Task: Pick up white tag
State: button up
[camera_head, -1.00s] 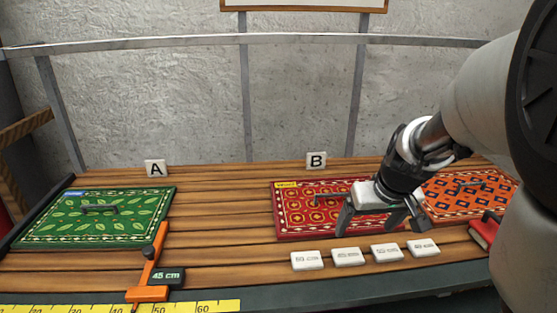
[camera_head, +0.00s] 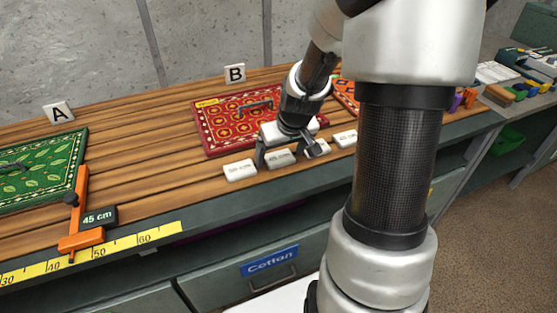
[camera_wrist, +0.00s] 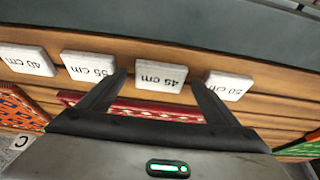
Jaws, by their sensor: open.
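Several white tags with printed lengths lie in a row along the table's front. In the wrist view the 45 cm tag (camera_wrist: 160,76) appears between my open fingers (camera_wrist: 160,82). A 50 cm tag (camera_wrist: 229,84) is to its right; a tag that seems to read 55 cm (camera_wrist: 88,66) and a 40 cm tag (camera_wrist: 26,59) are to its left. In the head view my gripper (camera_head: 290,158) is low over the second tag from the left (camera_head: 280,158), fingers either side and empty. Whether the fingertips touch the table I cannot tell.
A red rug panel (camera_head: 215,135) lies behind the tags, with an orange one partly hidden beside it. A green panel (camera_head: 40,170) and an orange slider (camera_head: 80,205) on a yellow ruler (camera_head: 150,237) are left. Bare planks (camera_head: 150,150) lie between. Letter cards stand behind.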

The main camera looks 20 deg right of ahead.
aim_at(280, 160)
jog(key=shift+c, duration=0.2)
jog(key=c, duration=1.1)
notch_tip(280, 160, up, 10)
jog(key=p, duration=0.2)
